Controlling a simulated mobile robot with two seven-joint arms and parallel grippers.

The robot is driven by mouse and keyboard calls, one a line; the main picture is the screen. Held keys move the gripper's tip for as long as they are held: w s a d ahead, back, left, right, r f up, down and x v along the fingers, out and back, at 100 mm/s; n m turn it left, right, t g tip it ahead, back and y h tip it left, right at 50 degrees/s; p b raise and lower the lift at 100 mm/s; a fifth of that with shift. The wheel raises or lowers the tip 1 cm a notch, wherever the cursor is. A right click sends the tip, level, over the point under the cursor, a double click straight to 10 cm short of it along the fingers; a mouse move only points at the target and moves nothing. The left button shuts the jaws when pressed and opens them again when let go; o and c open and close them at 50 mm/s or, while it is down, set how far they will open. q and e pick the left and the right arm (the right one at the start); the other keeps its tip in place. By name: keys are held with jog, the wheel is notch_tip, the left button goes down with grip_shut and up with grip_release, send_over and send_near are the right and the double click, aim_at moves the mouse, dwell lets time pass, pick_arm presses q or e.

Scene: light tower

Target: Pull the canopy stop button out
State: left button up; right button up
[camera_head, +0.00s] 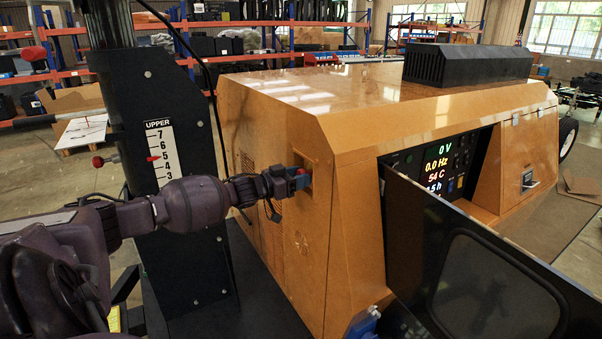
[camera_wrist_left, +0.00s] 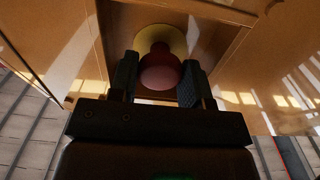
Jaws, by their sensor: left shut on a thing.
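The canopy stop button (camera_wrist_left: 160,70) is a red mushroom knob on a yellow round backing (camera_wrist_left: 162,38), set in a recess of the orange canopy (camera_head: 265,120). My left gripper (camera_wrist_left: 159,78) has one finger on each side of the red knob and is shut on it. In the head view my left gripper (camera_head: 297,178) reaches into the recess on the canopy's end face, and only a bit of red shows at its tips. Whether the knob is in or out cannot be told. My right gripper is not in view.
A black mast (camera_head: 180,120) with a numbered scale stands left of the canopy, close to my left arm. An open dark panel door (camera_head: 480,270) stands at the front right, beside a lit display (camera_head: 437,165). Shelves (camera_head: 260,25) line the back.

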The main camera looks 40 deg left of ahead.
pick_arm(q)
jog(key=shift+f, duration=0.1)
jog(key=o, duration=1)
jog(key=shift+s, duration=0.1)
jog(key=shift+c, duration=0.2)
jog(key=o, duration=0.3)
jog(key=shift+s, duration=0.15)
jog(key=v, duration=1)
jog(key=shift+s+a, duration=0.15)
jog(key=shift+s, duration=0.15)
